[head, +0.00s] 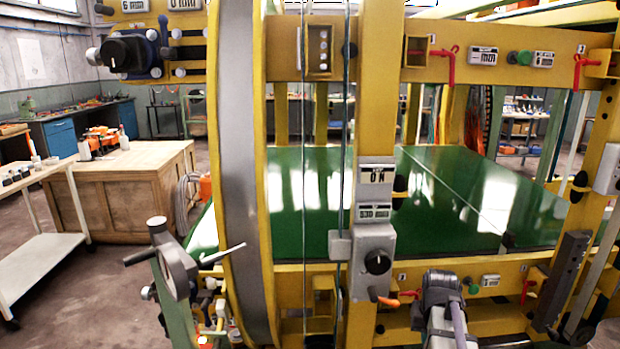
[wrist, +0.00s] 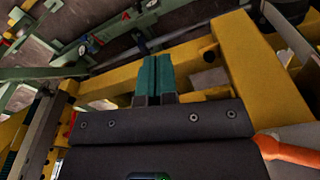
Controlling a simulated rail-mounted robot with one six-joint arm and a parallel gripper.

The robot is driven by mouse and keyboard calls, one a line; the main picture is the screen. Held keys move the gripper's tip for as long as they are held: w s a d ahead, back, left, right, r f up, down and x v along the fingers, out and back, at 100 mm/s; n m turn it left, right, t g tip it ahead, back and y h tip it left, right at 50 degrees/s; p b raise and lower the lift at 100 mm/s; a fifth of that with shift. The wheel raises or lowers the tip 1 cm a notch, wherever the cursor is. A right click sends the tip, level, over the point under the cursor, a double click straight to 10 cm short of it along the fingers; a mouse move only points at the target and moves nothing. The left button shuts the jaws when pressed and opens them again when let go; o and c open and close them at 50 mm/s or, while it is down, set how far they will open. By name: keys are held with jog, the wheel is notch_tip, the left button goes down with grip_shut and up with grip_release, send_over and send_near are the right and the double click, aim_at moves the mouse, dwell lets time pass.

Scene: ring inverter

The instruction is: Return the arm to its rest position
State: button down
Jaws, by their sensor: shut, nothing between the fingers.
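My gripper (wrist: 153,72) shows in the wrist view as two teal fingers side by side, closed against each other with nothing between them. They point away from the camera, over yellow frame beams. In the head view a grey part (head: 440,300), which looks like my arm, stands low at the right of centre, in front of the yellow frame. The fingertips cannot be made out there.
A yellow machine frame (head: 255,180) with a large ring surrounds a green table (head: 470,195). A grey control box with a knob (head: 377,262) and an orange-tipped lever (head: 384,300) are close to my arm. Open floor and a wooden cabinet (head: 125,190) lie left.

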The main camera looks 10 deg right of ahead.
jog(key=s+a+n+g, duration=0.1)
jog(key=s+a+n, duration=0.15)
jog(key=a, duration=0.95)
jog(key=s+a+n, duration=0.2)
jog(key=s+a, duration=0.1)
jog(key=a, duration=1)
notch_tip(320, 180, up, 12)
jog(key=p, duration=1.2)
jog(key=shift+a+r+n, duration=0.1)
jog(key=shift+n, duration=0.15)
